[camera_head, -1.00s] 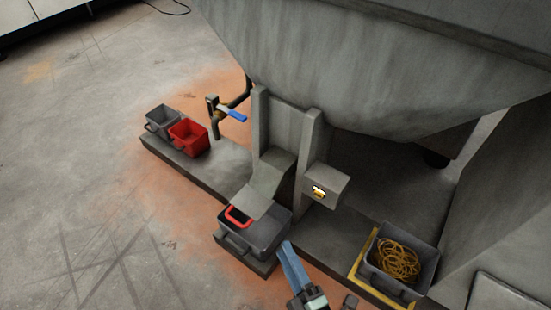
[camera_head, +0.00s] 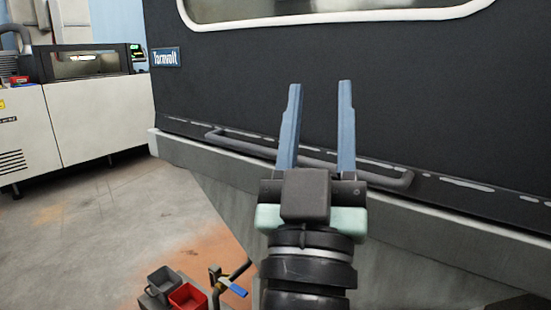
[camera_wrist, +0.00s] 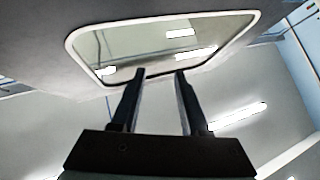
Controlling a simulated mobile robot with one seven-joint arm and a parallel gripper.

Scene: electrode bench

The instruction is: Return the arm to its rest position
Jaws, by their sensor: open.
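My gripper (camera_head: 319,90) is raised in the middle of the head view, its two blue fingers pointing up and spread apart with nothing between them. It stands in front of the dark machine front (camera_head: 390,110), which has a grey handle bar (camera_head: 385,180) behind the fingers. In the wrist view my gripper (camera_wrist: 160,73) shows as two dark fingers, apart and empty, below a white-framed window (camera_wrist: 170,40).
A white-framed window (camera_head: 300,10) is at the top. A white and black machine (camera_head: 85,120) stands at the left. A red bin (camera_head: 188,297), a grey bin (camera_head: 160,282) and a blue-handled valve (camera_head: 238,290) are at the bottom. Floor (camera_head: 100,225) at the left is clear.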

